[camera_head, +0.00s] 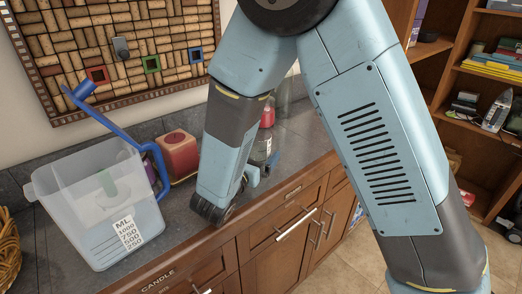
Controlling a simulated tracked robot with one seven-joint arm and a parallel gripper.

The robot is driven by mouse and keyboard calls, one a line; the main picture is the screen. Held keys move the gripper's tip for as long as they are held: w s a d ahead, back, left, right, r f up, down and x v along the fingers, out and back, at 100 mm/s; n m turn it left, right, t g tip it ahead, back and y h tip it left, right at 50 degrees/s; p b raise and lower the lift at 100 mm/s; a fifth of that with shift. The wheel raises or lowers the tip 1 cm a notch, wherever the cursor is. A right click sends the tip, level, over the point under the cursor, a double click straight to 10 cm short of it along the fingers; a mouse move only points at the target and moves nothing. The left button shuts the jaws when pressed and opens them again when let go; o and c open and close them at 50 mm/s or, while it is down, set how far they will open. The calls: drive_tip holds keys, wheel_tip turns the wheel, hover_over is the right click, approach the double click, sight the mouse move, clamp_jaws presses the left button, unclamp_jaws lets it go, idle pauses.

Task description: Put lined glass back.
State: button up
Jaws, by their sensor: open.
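My gripper (258,172) is partly hidden behind my own arm link, above the dark counter. Its blue parts show at the right of the link, and it is open. A clear bottle or glass (263,147) with a red top stands just behind it; I cannot tell if they touch. Another clear, glass-like shape (281,97) is partly hidden further back, between my arm links. I cannot make out lines on either, so I cannot tell which is the lined glass.
A clear measuring container (80,230) with ML marks and a blue tube stands on the counter (190,240) at left. A red block-like holder (178,154) is behind it. A cork board hangs on the wall. Drawers are below; shelves (480,90) stand at right.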

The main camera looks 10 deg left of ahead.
drive_tip(key=v, duration=0.9)
drive_tip(key=shift+s, duration=0.1)
drive_tip(key=shift+r, duration=0.1)
